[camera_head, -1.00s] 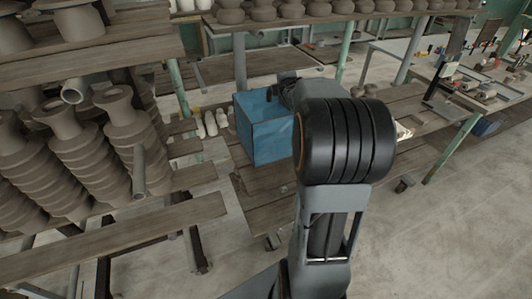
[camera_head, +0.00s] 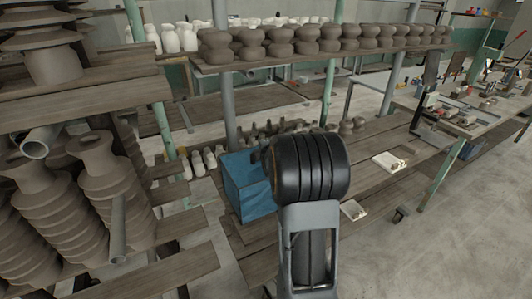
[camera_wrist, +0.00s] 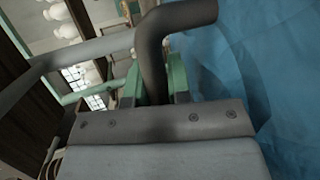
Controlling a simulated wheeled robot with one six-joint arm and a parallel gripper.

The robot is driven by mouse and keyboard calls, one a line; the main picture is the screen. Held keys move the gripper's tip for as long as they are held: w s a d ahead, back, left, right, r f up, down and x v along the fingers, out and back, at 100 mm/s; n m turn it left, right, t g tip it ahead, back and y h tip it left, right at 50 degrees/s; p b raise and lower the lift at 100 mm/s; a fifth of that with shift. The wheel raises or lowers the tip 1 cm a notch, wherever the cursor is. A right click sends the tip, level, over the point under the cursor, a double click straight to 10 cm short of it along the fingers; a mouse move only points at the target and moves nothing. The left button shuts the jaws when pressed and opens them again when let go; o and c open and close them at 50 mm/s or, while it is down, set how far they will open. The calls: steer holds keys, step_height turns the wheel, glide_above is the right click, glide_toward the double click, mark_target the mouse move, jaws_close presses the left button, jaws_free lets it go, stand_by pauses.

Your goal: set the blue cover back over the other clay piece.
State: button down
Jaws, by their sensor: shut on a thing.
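The blue cover (camera_head: 246,188) is box-shaped and stands or hangs at the plank table, left of my arm, in the head view. In the wrist view its blue side (camera_wrist: 270,70) fills the right part. My gripper (camera_wrist: 156,82) is shut on the cover's dark grey bent handle (camera_wrist: 172,22), which passes between its green fingers. In the head view my arm mostly hides the gripper. Two white boards (camera_head: 390,161) (camera_head: 354,210) with small things on them lie right of my arm. I cannot tell which clay piece is meant, or whether the cover touches the table.
A shelf of dark clay pots (camera_head: 330,38) runs behind. Tall ribbed clay pieces (camera_head: 110,190) stand at the left, with pale bottles (camera_head: 197,163) beside the cover. Small dark pots (camera_head: 352,126) stand at the back of the plank table (camera_head: 375,135). Its right part has bare room.

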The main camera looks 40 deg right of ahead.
steer(key=shift+f, duration=1)
steer(key=c, duration=1.1)
jaws_free()
steer(key=shift+o, duration=0.2)
steer(key=shift+r, duration=0.2)
